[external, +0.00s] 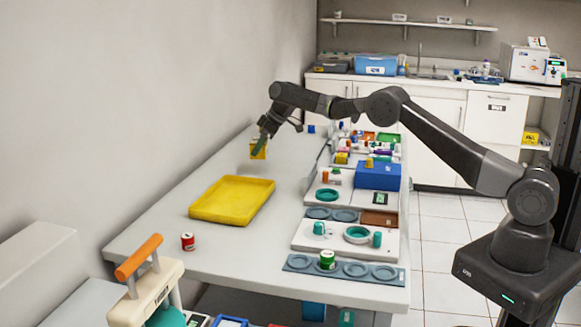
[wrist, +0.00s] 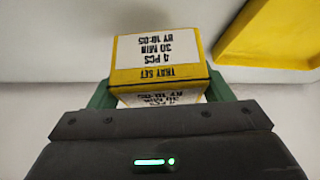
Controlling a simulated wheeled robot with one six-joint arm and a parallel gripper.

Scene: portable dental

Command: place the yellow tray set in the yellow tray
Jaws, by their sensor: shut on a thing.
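The yellow tray set is a small yellow box with white printed labels. In the wrist view the yellow tray set (wrist: 158,73) sits between the green fingers of my gripper (wrist: 158,95), which is shut on it. In the external view my gripper (external: 259,146) holds the yellow tray set (external: 258,154) above the table, beyond the far edge of the yellow tray. The yellow tray (external: 232,200) lies flat on the table and looks empty. Part of the yellow tray also shows at the upper right of the wrist view (wrist: 270,35).
A red can (external: 188,242) stands on the table (external: 150,232) in front of the tray. To the right are a white tray with teal dishes (external: 345,240), a blue box (external: 378,176) and a grey-blue rack (external: 300,264).

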